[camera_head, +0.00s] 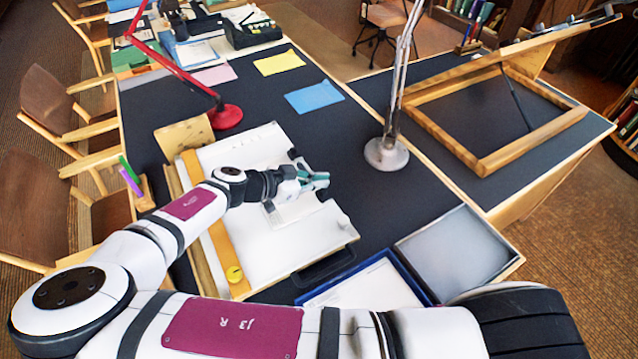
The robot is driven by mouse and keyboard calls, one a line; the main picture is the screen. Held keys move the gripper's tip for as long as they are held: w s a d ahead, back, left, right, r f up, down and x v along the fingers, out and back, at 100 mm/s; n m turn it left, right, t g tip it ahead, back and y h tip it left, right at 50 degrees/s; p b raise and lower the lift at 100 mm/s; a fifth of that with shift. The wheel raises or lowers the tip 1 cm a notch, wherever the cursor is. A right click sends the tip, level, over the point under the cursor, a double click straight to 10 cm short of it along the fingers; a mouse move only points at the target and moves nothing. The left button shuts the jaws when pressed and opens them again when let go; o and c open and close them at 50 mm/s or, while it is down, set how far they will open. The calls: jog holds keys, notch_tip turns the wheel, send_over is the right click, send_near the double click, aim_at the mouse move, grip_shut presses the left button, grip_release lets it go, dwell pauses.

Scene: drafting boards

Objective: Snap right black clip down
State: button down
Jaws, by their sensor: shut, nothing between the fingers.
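A white drafting board (318,243) lies on the dark table, with a yellow-orange strip along its left side. Small black pieces, likely clips (294,154), show at its right edge, with another dark bit close by my gripper. I cannot tell which is the right clip or whether it is up or down. My gripper (318,181), with teal fingers, is over the right part of the board near that edge. It is shut and empty. I cannot tell if it touches anything. My arm covers part of the board's left side.
A white lamp base (386,154) stands right of the board, and a red lamp base (225,117) behind it. A blue-edged tray (420,283) and a grey tray (455,246) are at front right. A wooden frame (480,165) stands on the right table. Blue paper (314,97) lies behind.

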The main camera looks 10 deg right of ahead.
jog(key=v, duration=1.2)
jog(key=s+d+r+n+g+y, duration=0.1)
jog(key=s+d+r+g+y, duration=0.1)
jog(key=s+d+g+y, duration=0.25)
jog(key=s+d+r+n+t+y, duration=0.2)
jog(key=s+d+r+n, duration=0.2)
jog(key=r, duration=0.5)
jog(key=s+d+r+n+t+y, duration=0.2)
jog(key=s+d+r+n+y, duration=0.1)
jog(key=s+d+r+n, duration=0.2)
jog(key=s+d+r+n+t+y, duration=0.2)
jog(key=s+d+r+n, duration=0.2)
jog(key=r, duration=0.9)
jog(key=s+d, duration=0.1)
jog(key=s, duration=0.2)
jog(key=shift+s, duration=0.2)
jog(key=shift+d+r, duration=0.1)
jog(key=shift+r, duration=0.05)
dwell(0.3)
